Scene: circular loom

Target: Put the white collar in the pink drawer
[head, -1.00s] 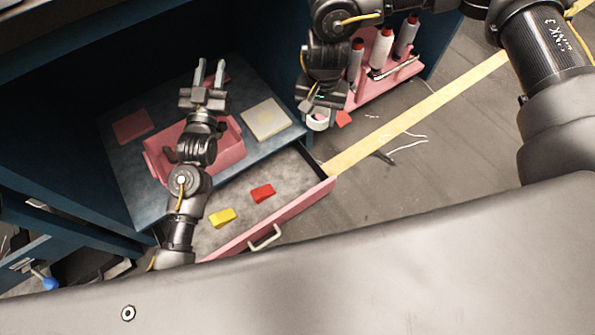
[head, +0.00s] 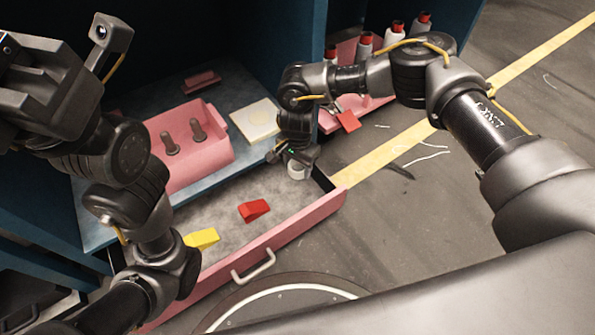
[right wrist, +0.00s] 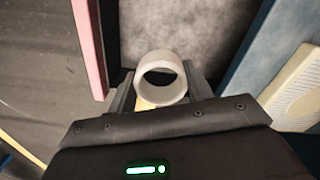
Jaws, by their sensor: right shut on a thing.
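The white collar (head: 296,170), a short hollow ring, is between the fingers of my right gripper (head: 290,163), over the right end of the open pink drawer (head: 290,222). In the right wrist view the collar (right wrist: 161,79) sits between both fingertips, with the grey drawer floor (right wrist: 185,30) beyond it. I cannot tell whether the collar touches the floor. The drawer holds a red block (head: 254,210) and a yellow block (head: 203,238). My left gripper (head: 45,95) is raised at the upper left; its fingers are not clearly seen.
A pink bin (head: 222,150) with two dark pegs stands on the blue shelf, beside a cream square plate (head: 254,118). A pink rack (head: 350,112) with red-topped white spools is at the back right. A red piece (head: 348,120) is near it.

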